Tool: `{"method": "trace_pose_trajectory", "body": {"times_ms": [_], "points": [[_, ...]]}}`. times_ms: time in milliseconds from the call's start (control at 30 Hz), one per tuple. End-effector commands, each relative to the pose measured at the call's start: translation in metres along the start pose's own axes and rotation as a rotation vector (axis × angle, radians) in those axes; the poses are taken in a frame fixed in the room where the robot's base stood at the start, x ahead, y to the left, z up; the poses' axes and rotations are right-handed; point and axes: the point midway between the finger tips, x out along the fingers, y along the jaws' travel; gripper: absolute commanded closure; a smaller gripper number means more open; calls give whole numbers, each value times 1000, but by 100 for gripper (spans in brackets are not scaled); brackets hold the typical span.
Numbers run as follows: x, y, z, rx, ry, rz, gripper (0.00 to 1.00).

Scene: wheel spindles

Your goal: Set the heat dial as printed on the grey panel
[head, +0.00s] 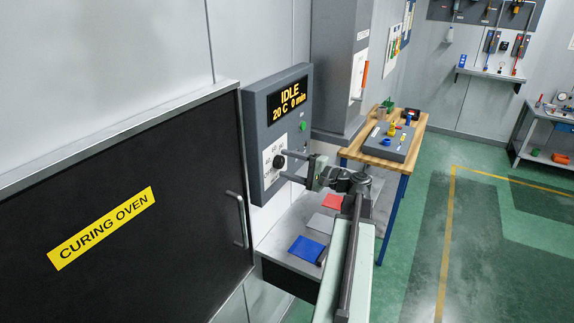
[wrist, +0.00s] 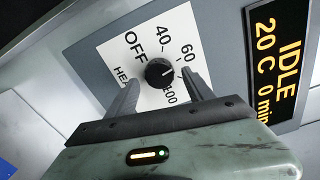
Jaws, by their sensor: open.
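The heat dial (head: 279,161) is a black round knob on a white plate on the oven's grey control box (head: 256,118). In the wrist view the dial (wrist: 159,72) has OFF, 40 and 60 printed around it; other marks are partly covered by my right finger. A faint light mark on the knob seems to point right, but I cannot read its setting surely. My gripper (head: 282,164) is open, its fingers (wrist: 160,78) on either side of the dial with gaps. A grey panel (head: 319,223) lies on the shelf between a blue and a red one; no print on it is legible.
The display (head: 289,102) reads IDLE, 20 C, 0 min, with a green button (head: 303,126) below. The black oven door (head: 120,260) with its handle (head: 238,220) is left. A blue panel (head: 306,249) and red panel (head: 332,201) lie below my arm. A wooden bench (head: 356,152) stands behind.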

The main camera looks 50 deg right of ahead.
Motion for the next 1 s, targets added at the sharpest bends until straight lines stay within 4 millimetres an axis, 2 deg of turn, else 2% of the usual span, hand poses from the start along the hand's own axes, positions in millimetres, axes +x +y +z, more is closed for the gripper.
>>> {"method": "trace_pose_trajectory", "body": {"times_ms": [200,400,1000], "points": [[-44,0,0,0,3,0,39],[-68,0,0,0,1,0,39],[-71,0,0,0,1,0,39]]}}
